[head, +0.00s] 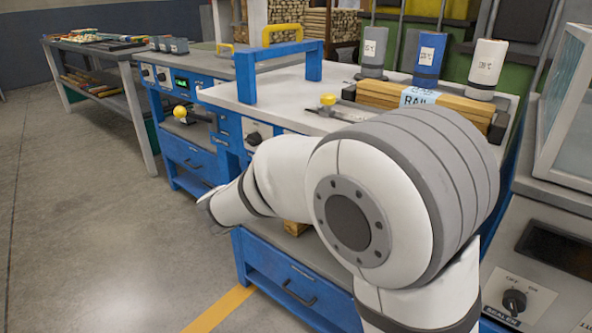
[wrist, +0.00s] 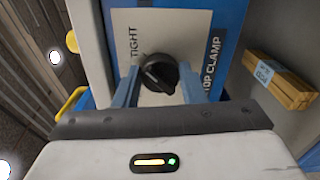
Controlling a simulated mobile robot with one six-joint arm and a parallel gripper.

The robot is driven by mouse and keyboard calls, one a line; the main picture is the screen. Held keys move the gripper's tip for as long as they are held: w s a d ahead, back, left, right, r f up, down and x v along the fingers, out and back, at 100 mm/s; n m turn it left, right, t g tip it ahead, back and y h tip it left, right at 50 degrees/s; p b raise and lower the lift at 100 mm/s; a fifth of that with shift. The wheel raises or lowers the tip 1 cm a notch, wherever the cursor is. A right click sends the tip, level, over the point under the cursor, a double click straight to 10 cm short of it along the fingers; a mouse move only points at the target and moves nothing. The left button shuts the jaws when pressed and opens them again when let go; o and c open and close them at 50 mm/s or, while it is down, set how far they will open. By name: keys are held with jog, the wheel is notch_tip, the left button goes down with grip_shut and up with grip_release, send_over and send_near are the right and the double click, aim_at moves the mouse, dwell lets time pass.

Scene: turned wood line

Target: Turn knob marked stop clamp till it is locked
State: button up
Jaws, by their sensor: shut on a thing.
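The black stop clamp knob (wrist: 158,73) sits on a pale plate (wrist: 130,25) on a blue panel in the wrist view. I cannot tell from these views whether the knob is locked. In the head view my own arm hides my gripper and the knob it holds.
Another black knob (head: 253,138) shows on the blue front, left of my arm. A white worktop (head: 300,98) carries a blue frame (head: 246,75) and labelled cylinders (head: 430,55). A wood bundle (wrist: 285,80) lies right of the panel. Open floor (head: 100,230) lies left.

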dwell(0.4)
jog(key=o, duration=1)
jog(key=shift+a, duration=0.1)
jog(key=p+v, duration=0.2)
jog(key=v, duration=0.5)
jog(key=shift+s+a, duration=0.2)
jog(key=shift+s, duration=0.1)
